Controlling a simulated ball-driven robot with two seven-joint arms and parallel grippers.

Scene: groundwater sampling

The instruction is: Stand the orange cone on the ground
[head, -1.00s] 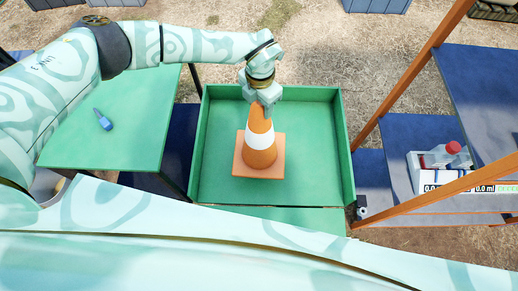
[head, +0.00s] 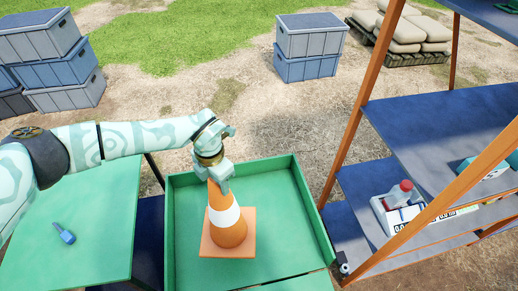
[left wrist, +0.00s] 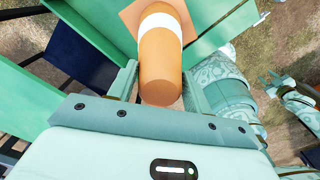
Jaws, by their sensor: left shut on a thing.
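The orange cone (head: 228,232), with a white band and a square orange base, is upright in the head view, over the green open box (head: 274,225). I cannot tell whether its base touches the box floor. My left gripper (head: 220,183) is shut on the cone's top from above. In the left wrist view the cone (left wrist: 161,68) sits between the two fingers, with its base pointing away. What looks like my right gripper (left wrist: 278,85) shows small at the right edge of the left wrist view, its jaws unclear. Bare ground (head: 285,125) lies beyond the box.
A green table (head: 90,215) with a blue tool (head: 65,234) is on the left. An orange-framed shelf (head: 345,130) with blue boards and a white device (head: 397,211) is on the right. Grey crates (head: 310,48) and sandbags (head: 413,30) stand farther back, with clear ground between.

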